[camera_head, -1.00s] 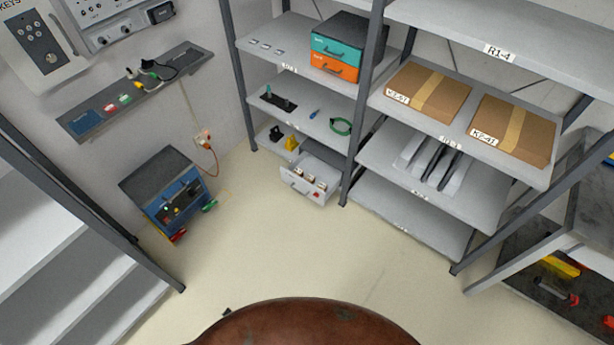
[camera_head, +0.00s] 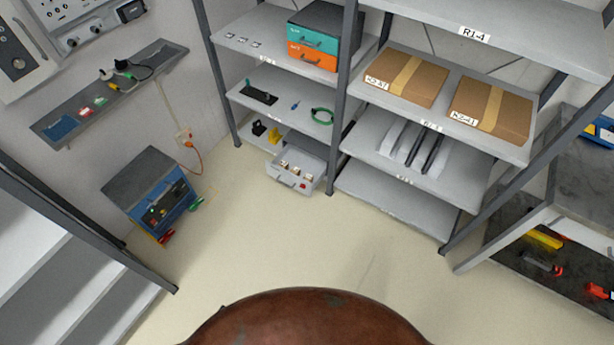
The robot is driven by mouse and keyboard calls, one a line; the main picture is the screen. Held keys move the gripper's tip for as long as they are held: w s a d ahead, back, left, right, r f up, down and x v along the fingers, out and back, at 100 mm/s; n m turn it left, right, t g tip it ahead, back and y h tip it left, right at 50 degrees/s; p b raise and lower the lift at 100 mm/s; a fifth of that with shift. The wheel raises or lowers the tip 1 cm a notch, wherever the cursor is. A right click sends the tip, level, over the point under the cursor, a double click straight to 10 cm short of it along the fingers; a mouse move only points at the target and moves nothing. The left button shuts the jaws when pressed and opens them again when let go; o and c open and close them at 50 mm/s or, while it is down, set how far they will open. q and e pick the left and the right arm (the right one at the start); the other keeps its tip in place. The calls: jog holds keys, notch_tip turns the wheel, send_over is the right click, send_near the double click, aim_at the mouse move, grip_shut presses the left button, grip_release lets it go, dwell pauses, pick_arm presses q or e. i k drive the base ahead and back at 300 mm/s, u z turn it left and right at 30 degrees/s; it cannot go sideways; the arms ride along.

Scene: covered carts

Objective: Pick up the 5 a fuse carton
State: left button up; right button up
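Several small pale cartons (camera_head: 297,172) with dark and reddish marks sit in an open grey drawer (camera_head: 288,182) at the bottom of the back shelving. They are too small to read, so I cannot tell which one is the 5 A fuse carton. Neither of my grippers is in view, and nothing of mine is near the drawer.
Grey shelving holds a teal and orange drawer box (camera_head: 314,51) and two brown cartons (camera_head: 405,76), (camera_head: 490,108). Dark-topped shelving (camera_head: 568,175) is at right. Pale floor (camera_head: 290,240) before the drawer is clear.

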aim_at(284, 164)
jog(key=u, duration=0.05)
jog(key=i, duration=0.65)
jog(key=u, duration=0.85)
